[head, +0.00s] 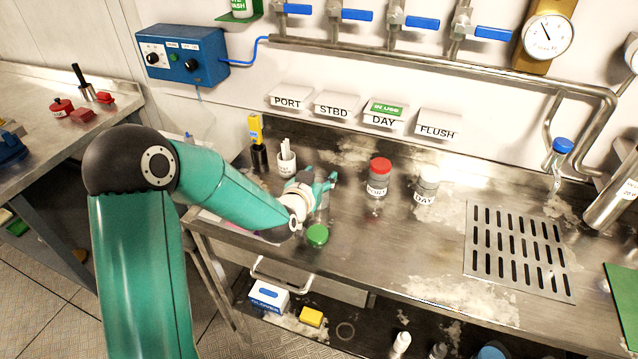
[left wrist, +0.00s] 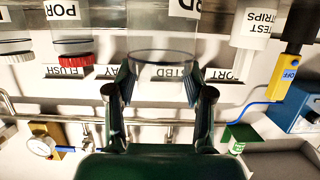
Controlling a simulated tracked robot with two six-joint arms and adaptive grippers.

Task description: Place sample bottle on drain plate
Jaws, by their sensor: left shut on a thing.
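My left gripper (head: 320,187) is low over the left part of the steel bench. In the left wrist view, which is upside down, its two fingers (left wrist: 160,88) are closed around a clear sample bottle (left wrist: 160,35). That bottle shows no lid, and part of a label ending in "BD" is at the top edge. In the head view I cannot make it out behind the gripper. The slotted drain plate (head: 515,284) lies bare at the bench's right. A PORT bottle (head: 377,180) with a red lid and a DAY bottle (head: 426,187) stand between. My right gripper is not in view.
A green lid (head: 317,235) lies in front of my left gripper. A white test strips cup (head: 286,164) and a yellow meter (head: 255,130) stand behind it. A tap with a blue top (head: 562,146) is beyond the plate. The front middle of the bench is clear.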

